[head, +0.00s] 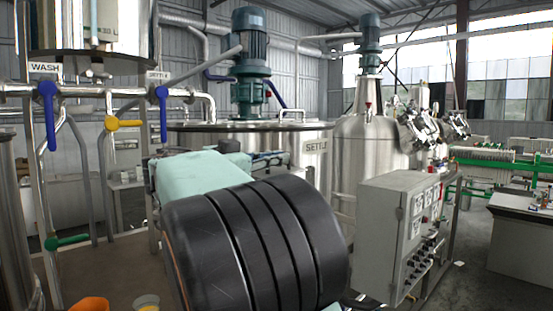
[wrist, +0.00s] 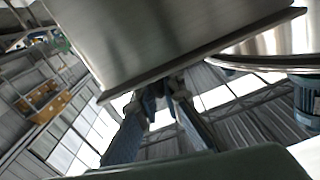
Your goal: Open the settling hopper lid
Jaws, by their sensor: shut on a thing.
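In the wrist view a brushed-metal panel (wrist: 175,30) fills the top. It looks like the settling hopper's wall, with a thin lip (wrist: 215,54), perhaps the lid's edge, along its far side. My gripper (wrist: 163,97) is at that lip, its two blue-grey fingers shut on a small dark part, which seems to belong to the lid; the contact is hard to make out. I cannot tell whether the lid is raised. In the head view the tank marked SETTLE (head: 316,160) stands behind my arm, which hides the hopper and most of my gripper.
A teal motor (head: 249,60) stands on the tank's top. A grey control box (head: 393,238) stands close at right. Pipes with blue valve handles (head: 47,115) and a yellow one (head: 122,124) are at left. A second tank (head: 368,140) is farther back.

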